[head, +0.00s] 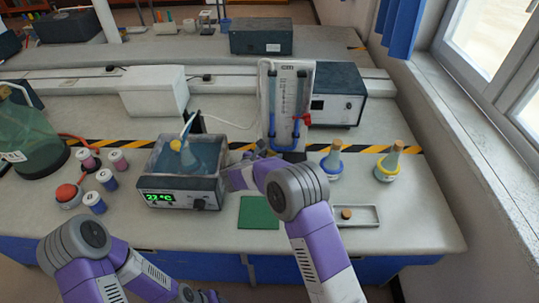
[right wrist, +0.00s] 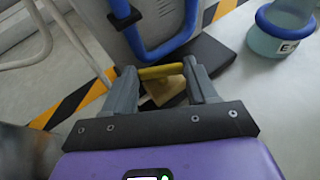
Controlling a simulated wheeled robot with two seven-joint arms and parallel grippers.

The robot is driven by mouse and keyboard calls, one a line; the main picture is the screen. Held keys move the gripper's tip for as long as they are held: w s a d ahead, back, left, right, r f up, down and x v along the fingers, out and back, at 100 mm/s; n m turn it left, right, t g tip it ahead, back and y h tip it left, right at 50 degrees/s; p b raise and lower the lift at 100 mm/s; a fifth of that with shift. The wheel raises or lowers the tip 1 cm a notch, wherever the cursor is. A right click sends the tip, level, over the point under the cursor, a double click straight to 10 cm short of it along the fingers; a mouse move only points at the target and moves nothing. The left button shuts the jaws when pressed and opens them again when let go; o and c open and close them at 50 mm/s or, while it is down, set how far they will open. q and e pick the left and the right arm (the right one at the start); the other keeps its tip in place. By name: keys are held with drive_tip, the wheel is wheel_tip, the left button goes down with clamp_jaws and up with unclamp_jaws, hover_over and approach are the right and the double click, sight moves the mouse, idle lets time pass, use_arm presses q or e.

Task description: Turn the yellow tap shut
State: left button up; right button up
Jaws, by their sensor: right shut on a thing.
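The yellow tap (right wrist: 161,71) shows in the right wrist view as a short bar lying crosswise between the fingers of my right gripper (right wrist: 160,75). The fingers are shut on its two ends. It sits below the blue tubing (right wrist: 165,45) of the upright panel (head: 291,95). In the head view my right gripper (head: 262,151) is at the foot of this panel, and the tap is hidden there. My left gripper (head: 208,296) is low at the bottom edge of the head view, partly cut off, away from the panel; its jaws cannot be made out.
A water bath (head: 180,185) with a green display stands left of my right gripper. Two flasks, one blue-ringed (head: 332,163) and one yellow-ringed (head: 389,162), stand to the right. A green mat (head: 258,213) and a shallow tray (head: 362,217) lie near the front edge.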

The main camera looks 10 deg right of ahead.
drive_tip(key=o, duration=1.1)
drive_tip(key=shift+c, duration=0.2)
drive_tip(key=p+v, duration=0.1)
drive_tip(key=v, duration=0.6)
drive_tip(key=shift+s+a, duration=0.2)
drive_tip(key=shift+a, duration=0.05)
drive_tip(key=shift+r, duration=0.1)
drive_tip(key=shift+c, duration=0.2)
